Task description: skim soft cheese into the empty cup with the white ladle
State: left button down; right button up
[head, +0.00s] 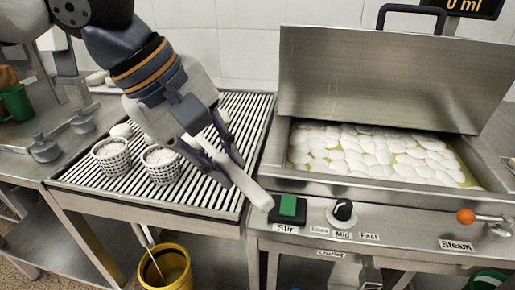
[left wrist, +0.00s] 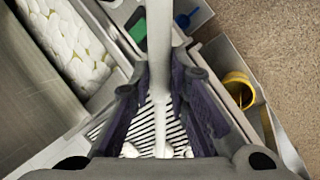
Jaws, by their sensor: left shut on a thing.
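My left gripper (head: 212,163) is shut on the white ladle (head: 252,188) above the slatted drain table. One end of its handle slants down to the right, near the Stir button. In the left wrist view the ladle (left wrist: 160,50) runs lengthwise between the gripper fingers (left wrist: 164,95). Two white perforated cups stand on the slats left of the gripper: the left cup (head: 112,158) and the right cup (head: 161,167). Both look pale inside; I cannot tell which is empty. White soft cheese (head: 365,152) fills the open vat (head: 300,182) at right. My right gripper is not in view.
The vat's raised lid (head: 380,80) stands behind the cheese. The front panel has a green Stir button (head: 288,206), a black knob (head: 343,211) and an orange-tipped Steam lever (head: 466,216). A yellow bucket (head: 178,275) stands below. Slats (head: 215,198) beside the cups are partly clear.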

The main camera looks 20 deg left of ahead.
pick_arm(q)
jog(key=shift+s+a+r+g+y, duration=0.2)
jog(key=shift+s+r+g+y, duration=0.1)
jog(key=shift+s+g+y, duration=0.3)
jog(key=shift+w+d+g, duration=0.1)
jog(key=shift+g, duration=0.6)
jog(key=shift+w+d+f+g+y+b, duration=0.15)
jog(key=shift+f+g+y+b, duration=0.05)
jog(key=shift+g+y+b, duration=0.4)
jog(key=shift+r, duration=0.1)
jog(key=shift+r+g+b, duration=0.2)
jog(key=shift+g+b, duration=0.1)
jog(key=shift+r, duration=0.1)
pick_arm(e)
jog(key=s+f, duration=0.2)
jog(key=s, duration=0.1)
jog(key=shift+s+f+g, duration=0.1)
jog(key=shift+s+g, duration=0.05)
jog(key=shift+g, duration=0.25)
